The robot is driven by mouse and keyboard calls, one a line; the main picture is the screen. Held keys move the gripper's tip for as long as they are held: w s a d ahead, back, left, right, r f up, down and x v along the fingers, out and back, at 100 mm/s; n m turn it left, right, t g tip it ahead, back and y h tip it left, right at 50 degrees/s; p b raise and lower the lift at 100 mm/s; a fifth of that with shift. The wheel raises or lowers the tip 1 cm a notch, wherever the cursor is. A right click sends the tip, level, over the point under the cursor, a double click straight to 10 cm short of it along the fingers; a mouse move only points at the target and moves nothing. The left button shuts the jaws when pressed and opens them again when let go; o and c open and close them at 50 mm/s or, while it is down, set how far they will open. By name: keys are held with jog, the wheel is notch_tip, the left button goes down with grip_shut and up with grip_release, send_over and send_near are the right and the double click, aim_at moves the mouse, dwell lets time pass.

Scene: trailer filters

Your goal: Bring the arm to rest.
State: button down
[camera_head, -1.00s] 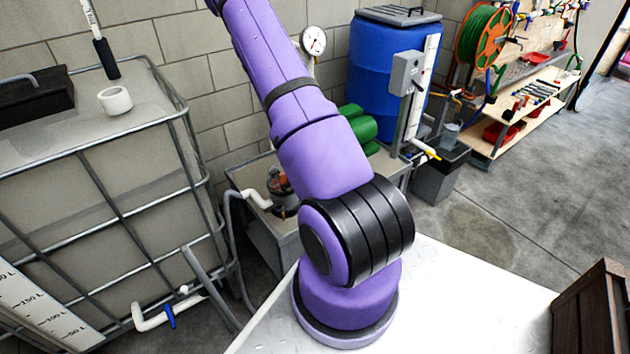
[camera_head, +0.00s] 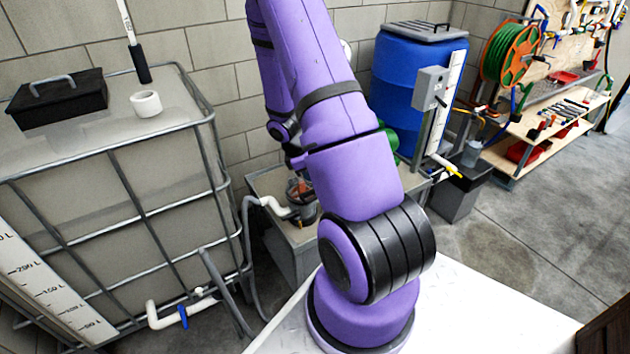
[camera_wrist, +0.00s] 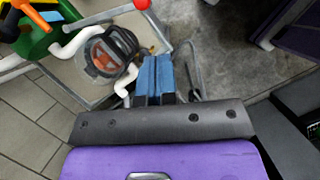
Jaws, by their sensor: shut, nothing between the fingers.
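My purple arm fills the middle of the head view, rising from its base and folded back near the top. In the wrist view my gripper (camera_wrist: 154,80) shows its two blue fingers together, shut and empty. In that picture the fingers overlap the area beside a pump (camera_wrist: 108,55) with a black and orange front. The gripper itself does not show in the head view.
A blue barrel (camera_head: 405,85) stands behind my arm. A grey bin (camera_head: 458,192) and tool bench (camera_head: 530,128) are at right, beside open floor.

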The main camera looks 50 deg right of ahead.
jog(key=shift+a+r, duration=0.1)
jog(key=shift+r, duration=0.15)
dwell(0.5)
jog(key=w+a+r+m+t, duration=0.1)
jog(key=a+r+m, duration=0.1)
jog(key=a+r, duration=0.45)
jog(key=a+r+m+t, duration=0.1)
jog(key=a+r+t, duration=0.15)
jog(key=r, duration=0.75)
jog(key=w+a+r+m+t, duration=0.1)
jog(key=a+r+m, duration=0.1)
jog(key=a+r, duration=0.45)
jog(key=s+a+r+m+t+y, duration=0.2)
jog(key=s+a+r+m+t, duration=0.1)
jog(key=s+a+r, duration=1)
notch_tip(320, 180, up, 2)
jog(key=shift+s+r+t+y, duration=0.15)
jog(key=shift+s+t+y, duration=0.35)
jog(key=shift+s, duration=0.35)
jog(key=shift+w, duration=0.1)
